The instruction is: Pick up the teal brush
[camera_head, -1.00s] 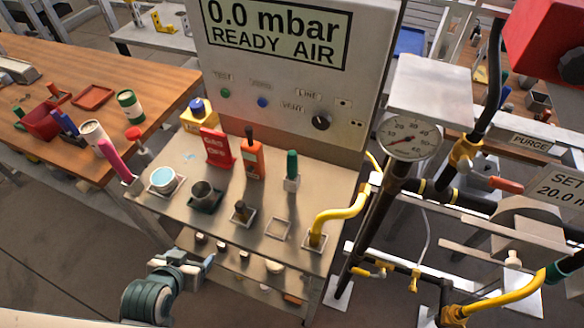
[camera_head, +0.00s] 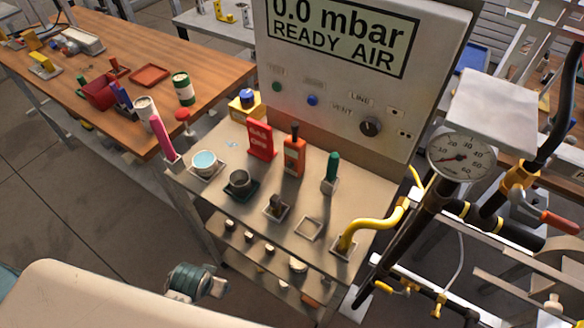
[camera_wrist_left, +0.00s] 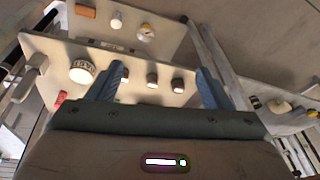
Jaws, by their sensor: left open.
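The teal brush (camera_head: 332,168) stands upright in a small square holder on the right part of the metal bench top, handle up. Its bristles are not clearly visible. My left gripper (camera_head: 217,288) is low in the head view, in front of the bench and well apart from the brush. In the left wrist view the blue fingers of my left gripper (camera_wrist_left: 157,86) are spread, with nothing between them. I cannot make out the brush in that view. My right gripper is not in view.
Near the brush stand an orange bottle (camera_head: 294,152), a red sign (camera_head: 260,139), a dark cup (camera_head: 240,182) and a yellow bent pipe (camera_head: 372,226). The display panel (camera_head: 345,85) rises behind. A lower shelf (camera_head: 240,246) holds several small knobs. The floor at left is clear.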

